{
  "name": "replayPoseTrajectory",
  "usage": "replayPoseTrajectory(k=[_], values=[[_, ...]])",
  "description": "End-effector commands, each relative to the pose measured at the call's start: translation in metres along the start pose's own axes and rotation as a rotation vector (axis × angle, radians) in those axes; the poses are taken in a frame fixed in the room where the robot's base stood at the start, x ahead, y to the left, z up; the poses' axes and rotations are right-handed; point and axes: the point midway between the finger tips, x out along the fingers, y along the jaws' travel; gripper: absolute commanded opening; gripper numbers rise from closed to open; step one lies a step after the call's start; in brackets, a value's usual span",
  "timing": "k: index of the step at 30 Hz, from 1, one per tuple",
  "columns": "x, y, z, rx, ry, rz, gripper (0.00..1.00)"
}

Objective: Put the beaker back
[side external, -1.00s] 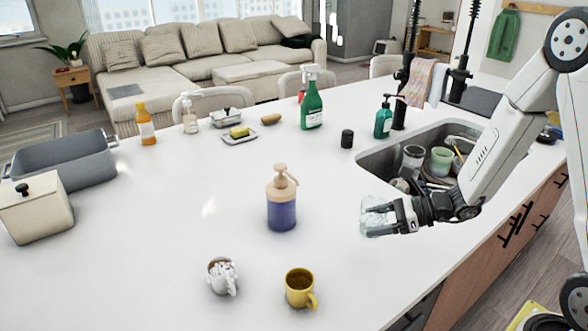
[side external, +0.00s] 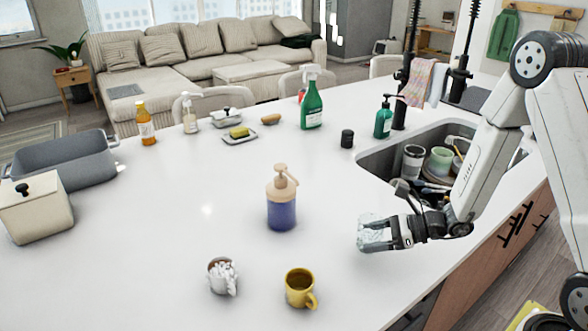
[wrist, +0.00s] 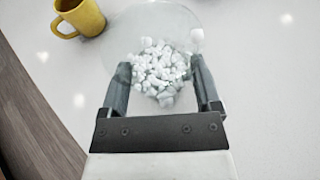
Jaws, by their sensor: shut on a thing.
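A clear glass beaker (side external: 371,233) with white chunks inside is held between the fingers of my gripper (side external: 388,234), above or at the counter near the sink's front corner. In the wrist view the beaker (wrist: 150,30) shows as a faint round rim with the white pieces between the two dark fingers of my gripper (wrist: 163,88). Whether its base touches the counter I cannot tell.
A yellow mug (side external: 300,288) and a white-and-brown cup (side external: 222,276) stand at the front. A purple pump bottle (side external: 281,205) stands mid-counter. The sink (side external: 375,163) holds several dishes. Open white counter (side external: 170,210) lies left of the pump bottle.

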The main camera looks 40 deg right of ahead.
Motion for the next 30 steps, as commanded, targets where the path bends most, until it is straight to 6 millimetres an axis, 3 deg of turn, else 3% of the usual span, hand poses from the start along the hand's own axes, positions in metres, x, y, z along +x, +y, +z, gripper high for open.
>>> replayPoseTrajectory(k=[12, 29, 30], values=[[0.011, 0.0, -0.027, 0.001, 0.0, 0.0, 0.1], [0.013, 0.0, -0.033, 0.0, 0.0, 0.0, 0.1], [0.014, 0.0, -0.033, 0.0, 0.0, 0.0, 0.87]])
